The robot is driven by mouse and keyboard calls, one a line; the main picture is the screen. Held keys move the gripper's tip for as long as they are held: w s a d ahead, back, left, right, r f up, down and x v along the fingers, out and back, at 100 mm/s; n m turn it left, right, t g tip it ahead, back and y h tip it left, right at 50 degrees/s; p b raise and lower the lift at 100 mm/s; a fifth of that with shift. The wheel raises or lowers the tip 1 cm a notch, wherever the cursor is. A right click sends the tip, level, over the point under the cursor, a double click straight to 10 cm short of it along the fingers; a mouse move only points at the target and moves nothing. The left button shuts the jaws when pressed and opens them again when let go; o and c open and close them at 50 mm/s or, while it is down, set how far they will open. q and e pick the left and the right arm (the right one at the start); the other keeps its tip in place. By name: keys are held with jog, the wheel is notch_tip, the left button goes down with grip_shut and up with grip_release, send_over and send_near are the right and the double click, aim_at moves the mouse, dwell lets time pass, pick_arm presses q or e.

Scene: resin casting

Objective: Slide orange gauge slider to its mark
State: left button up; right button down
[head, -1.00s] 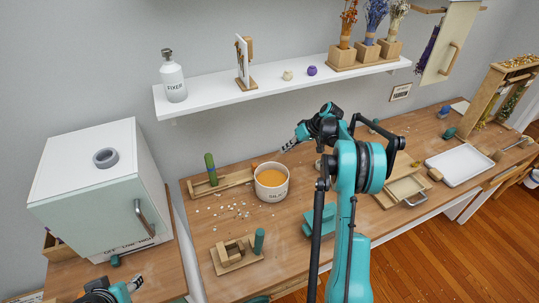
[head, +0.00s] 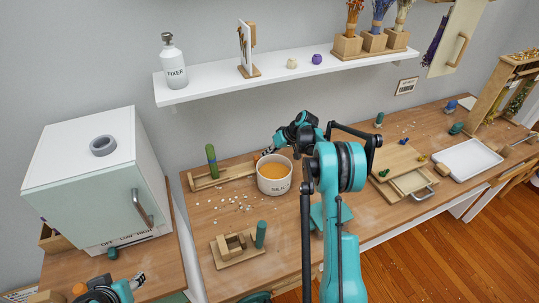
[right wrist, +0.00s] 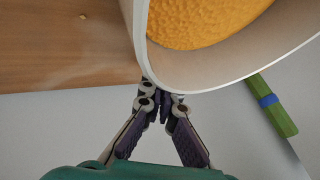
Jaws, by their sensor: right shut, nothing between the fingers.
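The orange slider is not clearly visible now; the far right end of the wooden rail (head: 235,173), behind the pot, is hidden by the pot and my right gripper. A green post (head: 211,160) with a blue band stands at the rail's left part; it also shows in the right wrist view (right wrist: 273,105). My right gripper (head: 266,153) is shut and empty, just behind the pot's rim. In the right wrist view its fingertips (right wrist: 162,98) are close to the pot's wall; I cannot tell if they touch. My left gripper (head: 139,281) is low at the left; its opening is unclear.
A white pot (head: 273,188) of orange material stands right in front of the rail's end. White bits lie scattered on the bench. A wooden fixture (head: 231,246) with a green peg (head: 260,234) is at the front. A shelf (head: 205,90) hangs above.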

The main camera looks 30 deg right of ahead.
jog(key=a, duration=0.8)
jog(key=shift+w, duration=0.2)
jog(key=shift+d, duration=0.1)
